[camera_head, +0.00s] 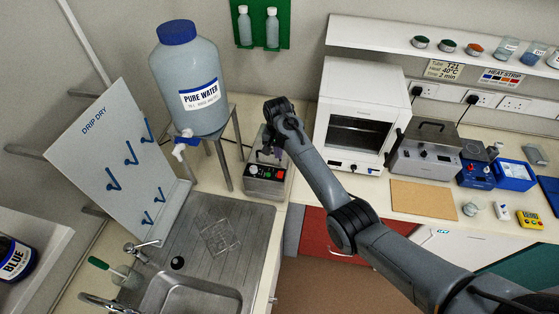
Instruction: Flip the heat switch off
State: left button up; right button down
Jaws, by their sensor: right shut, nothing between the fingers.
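My right arm reaches in from the lower right. Its gripper (276,150) points down over a small grey box (262,187) with a dark control panel. The gripper's fingers are shut and empty, close to the panel; I cannot tell whether they touch it. The gripper hides the upper part of this box. I cannot make out which control is the heat switch, nor its position. My left gripper is not in view.
A PURE WATER bottle (190,75) on a metal stand is close on the left. A white oven (361,118) stands to the right, with a grey metal unit (425,150) beyond it. The sink (185,292) and drip-dry board (110,150) are at left.

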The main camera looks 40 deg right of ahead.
jog(key=shift+s+r, duration=0.1)
jog(key=shift+r, duration=1.45)
jog(key=shift+a, duration=0.1)
jog(key=s+f+g, duration=0.4)
jog(key=s+f, duration=1)
jog(key=f, duration=0.3)
jog(key=s+a+f+n+p, duration=0.15)
jog(key=s+f, duration=0.25)
jog(key=s, duration=0.5)
jog(key=s+a+f+n, duration=0.15)
jog(key=s+f, duration=0.25)
jog(key=s, duration=0.5)
jog(key=s+a+r+n+t+p, duration=0.1)
jog(key=s+a+r+n, duration=0.15)
jog(key=s+a, duration=0.2)
jog(key=s+a+r+n+t, duration=0.1)
jog(key=s+a+r, duration=0.25)
jog(key=s, duration=0.25)
jog(key=w+a+r+n+t, duration=0.1)
jog(key=w+r+n+t, duration=0.1)
jog(key=r, duration=0.5)
jog(key=w+a+r+n+t, duration=0.1)
jog(key=w+r+n+t, duration=0.1)
jog(key=r, duration=0.5)
jog(key=shift+w+a+r+t+y, duration=0.2)
jog(key=shift+a+t+y, duration=0.2)
jog(key=shift+t, duration=0.1)
